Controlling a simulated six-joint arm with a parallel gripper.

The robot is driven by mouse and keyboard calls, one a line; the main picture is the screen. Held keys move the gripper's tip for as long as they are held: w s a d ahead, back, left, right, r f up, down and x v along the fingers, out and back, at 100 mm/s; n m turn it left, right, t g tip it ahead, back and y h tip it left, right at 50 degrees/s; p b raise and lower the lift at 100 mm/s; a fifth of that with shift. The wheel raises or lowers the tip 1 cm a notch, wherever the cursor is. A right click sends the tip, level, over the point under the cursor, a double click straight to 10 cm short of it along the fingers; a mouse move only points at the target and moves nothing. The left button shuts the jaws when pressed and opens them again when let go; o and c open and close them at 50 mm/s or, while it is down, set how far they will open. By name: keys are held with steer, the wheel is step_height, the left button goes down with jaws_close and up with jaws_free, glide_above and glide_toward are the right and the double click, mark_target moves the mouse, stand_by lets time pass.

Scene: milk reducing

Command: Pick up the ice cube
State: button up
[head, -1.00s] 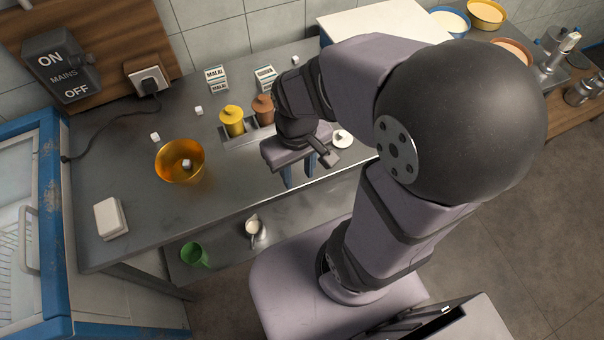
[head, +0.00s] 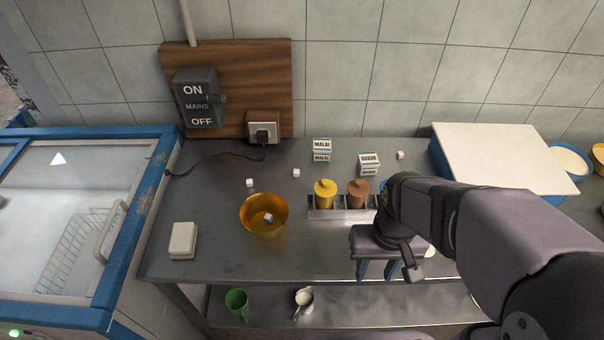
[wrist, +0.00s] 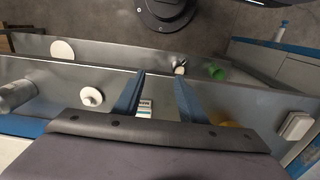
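Several small white ice cubes show in the head view. One (head: 250,182) lies on the counter behind the orange bowl (head: 264,230). A second cube (head: 296,173) lies further right, and a third (head: 400,155) is at the back right by the white-topped box. Another cube (head: 268,217) is inside the bowl. My gripper (head: 377,269) hangs over the front part of the counter, right of the bowl and apart from all the cubes. In the wrist view, its two blue fingers (wrist: 160,76) are spread with nothing between them.
A rack (head: 325,213) with yellow and brown lidded jars stands beside my gripper. Two small cartons (head: 321,150) (head: 368,163) stand behind it. A white block (head: 183,240) is at the left. A green cup (head: 237,303) and a small jug (head: 304,300) are on the lower shelf.

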step_height(320, 180, up, 4)
steer(key=n+t+b, duration=0.3)
steer(key=n+b, duration=0.1)
steer(key=n, duration=3.1)
glide_above(296, 171)
steer(key=s, duration=0.3)
steer(key=shift+s+p+x, duration=0.2)
steer(key=shift+p+x, duration=0.45)
steer(key=shift+x, duration=2.7)
steer(key=shift+s+p+x, duration=0.2)
steer(key=shift+p+x, duration=0.4)
steer(key=shift+x, duration=2.7)
steer(key=shift+f, duration=0.15)
jaws_close()
